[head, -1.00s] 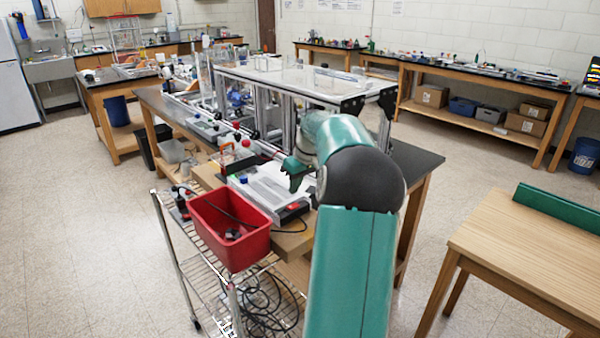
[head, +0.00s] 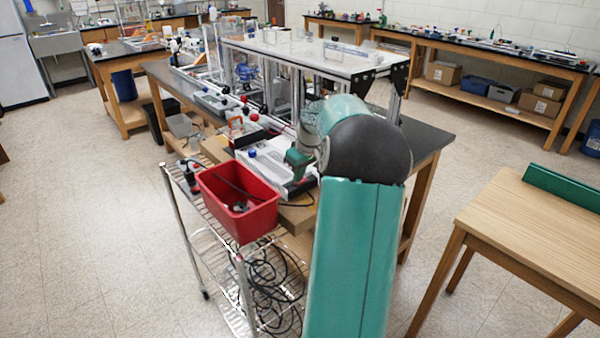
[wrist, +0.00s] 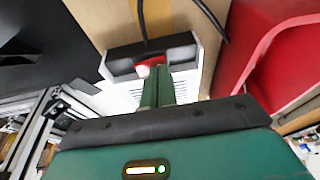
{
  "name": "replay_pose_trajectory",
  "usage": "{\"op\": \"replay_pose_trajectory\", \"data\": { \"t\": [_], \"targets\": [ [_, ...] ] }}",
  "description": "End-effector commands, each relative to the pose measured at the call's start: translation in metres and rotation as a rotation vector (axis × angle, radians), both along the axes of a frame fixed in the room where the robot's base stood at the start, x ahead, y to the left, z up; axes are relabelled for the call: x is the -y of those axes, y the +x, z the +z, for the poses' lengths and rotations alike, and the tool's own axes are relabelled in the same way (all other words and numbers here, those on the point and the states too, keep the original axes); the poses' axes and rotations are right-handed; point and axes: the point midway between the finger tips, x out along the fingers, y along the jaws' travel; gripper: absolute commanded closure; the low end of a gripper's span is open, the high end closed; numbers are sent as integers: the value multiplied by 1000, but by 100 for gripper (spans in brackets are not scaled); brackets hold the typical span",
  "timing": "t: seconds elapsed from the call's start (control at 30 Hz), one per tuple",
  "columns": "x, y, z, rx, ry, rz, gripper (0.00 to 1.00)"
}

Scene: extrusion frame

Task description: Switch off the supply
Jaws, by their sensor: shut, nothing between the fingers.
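The supply (head: 262,152) is a pale box with a dark end panel on the bench's near end, behind the red bin. In the wrist view its dark end panel (wrist: 122,66) faces me, with a red switch (wrist: 143,70) and a black cable. My gripper (wrist: 160,73) is shut and empty. Its fingertips are right at the panel, beside the red switch and partly covering it; I cannot tell whether they touch. In the head view my green gripper (head: 297,162) is at the box's front right end and hides the switch.
A red bin (head: 238,212) stands on a wire cart (head: 240,262) just left of my arm. An aluminium extrusion frame (head: 300,95) stands on the bench behind. A wooden table (head: 530,235) is at the right. Floor at the left is clear.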

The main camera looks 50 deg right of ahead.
Motion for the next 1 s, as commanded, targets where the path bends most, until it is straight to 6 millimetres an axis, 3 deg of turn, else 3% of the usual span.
{"op": "replay_pose_trajectory", "data": {
  "t": [0.53,1.0],
  "targets": [
    [15,-4,1,0,2,-1,100],
    [14,-2,5,0,1,0,100]
  ]
}}
